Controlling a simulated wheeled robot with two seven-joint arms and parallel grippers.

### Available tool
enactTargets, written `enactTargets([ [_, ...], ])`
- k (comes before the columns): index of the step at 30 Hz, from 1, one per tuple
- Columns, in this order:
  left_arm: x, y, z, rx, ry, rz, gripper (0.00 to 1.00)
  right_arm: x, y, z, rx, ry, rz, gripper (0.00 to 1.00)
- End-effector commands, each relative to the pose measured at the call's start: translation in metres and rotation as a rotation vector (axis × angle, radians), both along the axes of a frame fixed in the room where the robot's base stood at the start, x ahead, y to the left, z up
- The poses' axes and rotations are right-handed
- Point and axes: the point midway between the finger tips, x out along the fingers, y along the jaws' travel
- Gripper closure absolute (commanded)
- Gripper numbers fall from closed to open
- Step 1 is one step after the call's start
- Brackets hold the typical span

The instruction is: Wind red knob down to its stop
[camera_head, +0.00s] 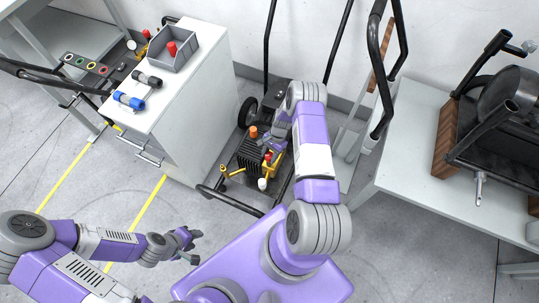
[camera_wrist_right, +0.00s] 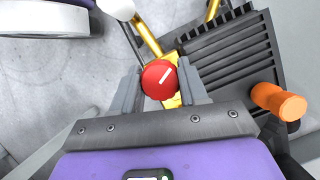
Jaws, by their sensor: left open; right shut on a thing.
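The red knob (camera_wrist_right: 159,79) is round with a white line on its top and sits between the fingers of my right gripper (camera_wrist_right: 160,88) in the right wrist view. The fingers are shut on it from both sides. A yellow fitting shows just under it. In the head view my right gripper (camera_head: 270,150) is over the black-finned pressure washer (camera_head: 250,155), and the knob is only a small red spot (camera_head: 268,157) beside it. My left gripper (camera_head: 187,245) is open and empty over the floor at the lower left.
An orange cap (camera_wrist_right: 279,101) stands beside the fins. A white cabinet (camera_head: 185,110) to the left bears a grey bin (camera_head: 172,62), a blue cylinder (camera_head: 128,100) and a dark one (camera_head: 147,79). A white table (camera_head: 420,150) with dark equipment stands at right.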

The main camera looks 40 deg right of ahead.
Motion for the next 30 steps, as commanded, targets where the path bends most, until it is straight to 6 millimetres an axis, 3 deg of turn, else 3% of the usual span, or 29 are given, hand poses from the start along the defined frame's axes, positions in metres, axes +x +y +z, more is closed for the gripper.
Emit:
enactTargets([
  [14,0.0,0.0,-0.01,0.0,0.0,0.0,0.57,0.0,0.001,-0.002,0.002,0.001,0.086,0.87],
  [30,0.0,0.0,-0.046,0.0,0.0,0.0,0.57,0.0,0.002,-0.002,0.003,0.003,0.55,0.87],
])
